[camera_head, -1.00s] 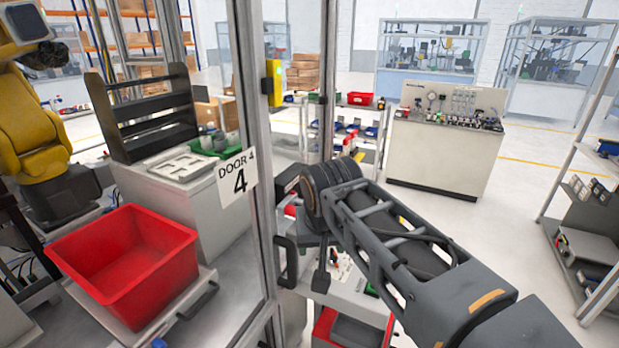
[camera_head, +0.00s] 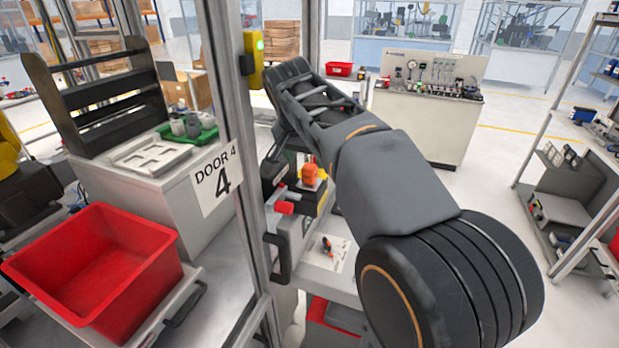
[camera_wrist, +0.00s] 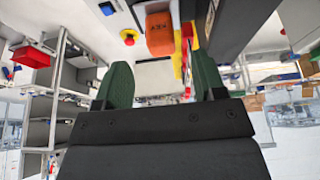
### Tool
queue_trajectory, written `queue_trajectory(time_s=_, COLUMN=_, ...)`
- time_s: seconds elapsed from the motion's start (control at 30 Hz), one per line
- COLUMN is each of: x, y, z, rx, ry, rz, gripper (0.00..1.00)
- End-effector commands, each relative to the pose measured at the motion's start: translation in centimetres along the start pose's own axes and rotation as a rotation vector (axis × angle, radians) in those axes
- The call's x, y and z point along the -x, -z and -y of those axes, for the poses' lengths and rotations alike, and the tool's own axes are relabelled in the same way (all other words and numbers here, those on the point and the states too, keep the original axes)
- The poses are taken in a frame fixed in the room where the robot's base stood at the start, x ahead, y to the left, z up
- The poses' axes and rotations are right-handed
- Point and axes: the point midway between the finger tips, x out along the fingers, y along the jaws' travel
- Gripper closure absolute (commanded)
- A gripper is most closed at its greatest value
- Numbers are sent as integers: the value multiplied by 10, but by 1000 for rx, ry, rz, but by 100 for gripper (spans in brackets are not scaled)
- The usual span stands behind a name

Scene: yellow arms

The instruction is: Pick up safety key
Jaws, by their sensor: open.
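My gripper (camera_wrist: 162,80) is open, with its two dark green fingers apart and nothing between the tips. An orange block with dark lettering (camera_wrist: 159,34) is just beyond the fingers in the wrist view. A red and yellow upright piece (camera_wrist: 188,36) stands beside it, close to the right finger. In the head view an orange piece (camera_head: 310,173) and a red piece (camera_head: 285,207) show by the door post, below my arm. I cannot tell which of these is the safety key. My gripper is not clearly visible in the head view.
A door post with a yellow box (camera_head: 254,60) and a "DOOR 4" sign (camera_head: 217,181) stands left of my arm. A red bin (camera_head: 95,265) is behind the door panel. A red button (camera_wrist: 129,36) is near the orange block.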

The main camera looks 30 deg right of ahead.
Motion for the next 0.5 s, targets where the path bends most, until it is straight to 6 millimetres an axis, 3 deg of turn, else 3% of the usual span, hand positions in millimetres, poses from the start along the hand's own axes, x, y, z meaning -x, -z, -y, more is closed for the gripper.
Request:
queue_trajectory(time_s=0.27, x=-16, y=0, z=0, rx=0, ry=0, rz=1, gripper=36)
queue_trajectory(time_s=0.5, x=-47, y=-1, z=1, rx=-1, ry=-2, rz=2, gripper=36)
